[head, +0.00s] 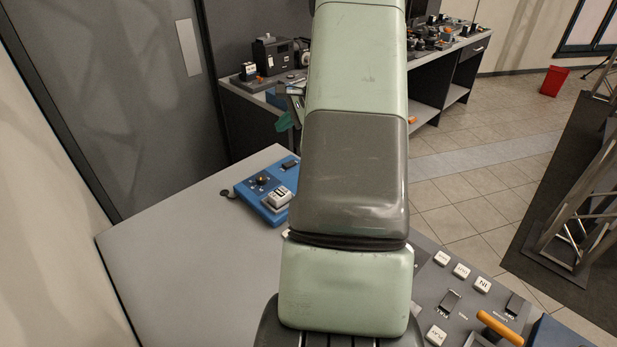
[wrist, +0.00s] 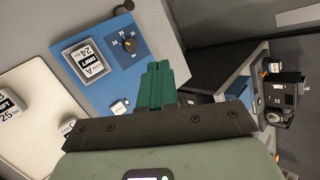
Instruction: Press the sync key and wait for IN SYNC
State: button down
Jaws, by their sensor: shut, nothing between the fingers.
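A blue unit (head: 252,195) lies on the grey desk at left of my arm in the head view. It carries a dark knob and a white-topped block. In the wrist view a blue unit (wrist: 150,75) shows a dial (wrist: 127,44) with numbers, a block marked DRIFT A 24 (wrist: 88,62) and a small white key (wrist: 120,107). The key's label is too small to read, so I cannot tell whether it is the sync key. My gripper (wrist: 161,68), with green fingers, is shut and empty, right of the key. I see no readable IN SYNC sign.
A pale panel (wrist: 40,82) with DRIFT 25 (wrist: 10,108) is left in the wrist view. In the head view, a console with white keys (head: 441,258) and an orange handle (head: 499,327) is lower right. A bench (head: 240,92) with equipment stands behind. The desk's left side (head: 165,250) is clear.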

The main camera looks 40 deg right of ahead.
jog(key=s+d+f+m, duration=0.4)
jog(key=d+f, duration=0.4)
jog(key=shift+s+f+m+t+h, duration=0.15)
jog(key=shift+f+m+t+h, duration=0.15)
jog(key=shift+f+h, duration=0.1)
jog(key=shift+a+f, duration=0.1)
jog(key=shift+f, duration=4.25)
jog(key=shift+f, duration=0.15)
jog(key=shift+f, duration=0.25)
jog(key=shift+f, duration=0.4)
jog(key=shift+r, duration=0.85)
